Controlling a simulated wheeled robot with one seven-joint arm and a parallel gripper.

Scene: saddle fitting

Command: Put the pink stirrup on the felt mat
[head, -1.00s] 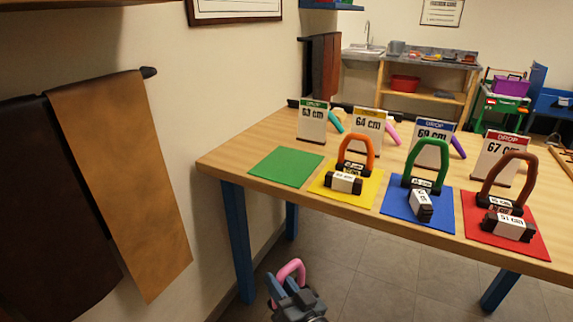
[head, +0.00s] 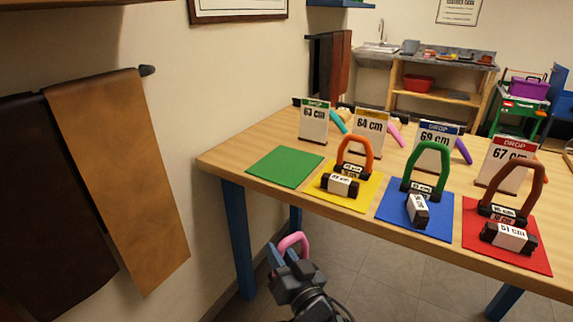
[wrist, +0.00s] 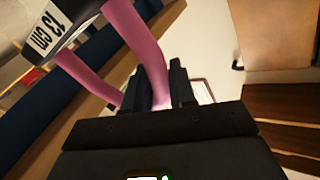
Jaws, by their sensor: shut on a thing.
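The pink stirrup (head: 296,240) is in my gripper (head: 280,262), in front of and below the table's left part in the head view. In the wrist view the pink stirrup (wrist: 124,28) has a dark tread with a white "13 cm" label, and the black fingers of my gripper (wrist: 172,92) are shut on its pink bow. The green felt mat (head: 284,167) lies bare at the table's left end. The yellow (head: 325,196), blue (head: 388,212) and red (head: 474,237) mats each bear a stirrup and a labelled block.
Sign cards stand behind the mats; the one behind the green mat (head: 314,123) reads 63 cm. The orange stirrup (head: 369,150) stands close right of the green mat. The wooden table edge (head: 222,172) lies left of it. Leather hides (head: 115,170) hang on the left wall.

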